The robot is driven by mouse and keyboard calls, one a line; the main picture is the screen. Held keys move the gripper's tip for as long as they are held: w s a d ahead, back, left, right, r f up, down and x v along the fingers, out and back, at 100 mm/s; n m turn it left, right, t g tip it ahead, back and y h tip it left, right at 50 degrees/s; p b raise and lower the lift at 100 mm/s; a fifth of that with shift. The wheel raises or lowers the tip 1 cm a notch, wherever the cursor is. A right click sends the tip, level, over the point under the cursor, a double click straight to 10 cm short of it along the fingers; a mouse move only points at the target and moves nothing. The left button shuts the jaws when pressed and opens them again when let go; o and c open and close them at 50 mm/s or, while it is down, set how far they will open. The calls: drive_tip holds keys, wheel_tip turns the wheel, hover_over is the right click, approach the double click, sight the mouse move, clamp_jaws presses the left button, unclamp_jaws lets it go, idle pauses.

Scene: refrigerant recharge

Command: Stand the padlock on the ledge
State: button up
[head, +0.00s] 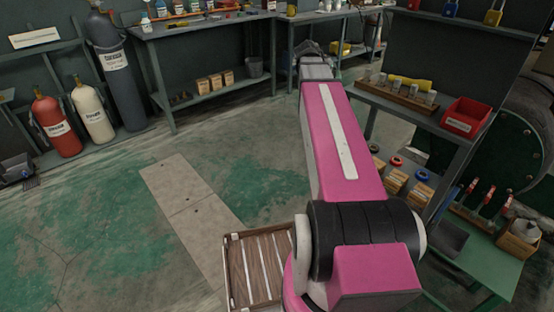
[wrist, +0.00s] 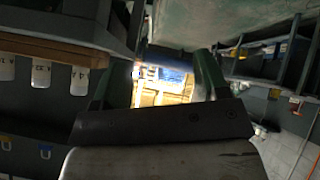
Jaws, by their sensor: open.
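Padlocks hang on the dark board at the top right of the head view: a blue padlock (head: 449,9), a yellow padlock (head: 493,16) and a red padlock (head: 414,4) cut by the frame's top edge. In the wrist view, which looks upside down, a blue padlock (wrist: 45,152) and part of a yellow one show at lower left. My gripper (head: 308,50) is at the far end of my outstretched arm, left of the padlocks. In the wrist view my gripper (wrist: 163,75) is open, with a bright, blurred yellow patch beyond its fingers. I cannot tell which surface is the ledge.
A shelf at right holds a wooden rack (head: 400,92) of white vials and a red bin (head: 464,119). A bench (head: 205,23) with bottles stands at the back. Gas cylinders (head: 53,123) stand at left. A slatted crate (head: 256,270) is near my base.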

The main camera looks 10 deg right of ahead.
drive_tip(key=s+a+f+n+g+y, duration=0.1)
drive_tip(key=s+a+f+n+y, duration=0.2)
drive_tip(key=s+a+f, duration=0.2)
drive_tip(key=s+a+f+n+g+y, duration=0.1)
drive_tip(key=s+a+f, duration=0.4)
drive_tip(key=a+f, duration=0.6)
drive_tip(key=s+a+f+n+g+y, duration=0.1)
drive_tip(key=s+a+f+n+y, duration=0.3)
drive_tip(key=a+f, duration=0.5)
wheel_tip(320, 180, down, 6)
drive_tip(key=shift+s+r+n+y, duration=0.2)
drive_tip(key=shift+s+n+y, duration=0.15)
drive_tip(key=shift+s, duration=0.75)
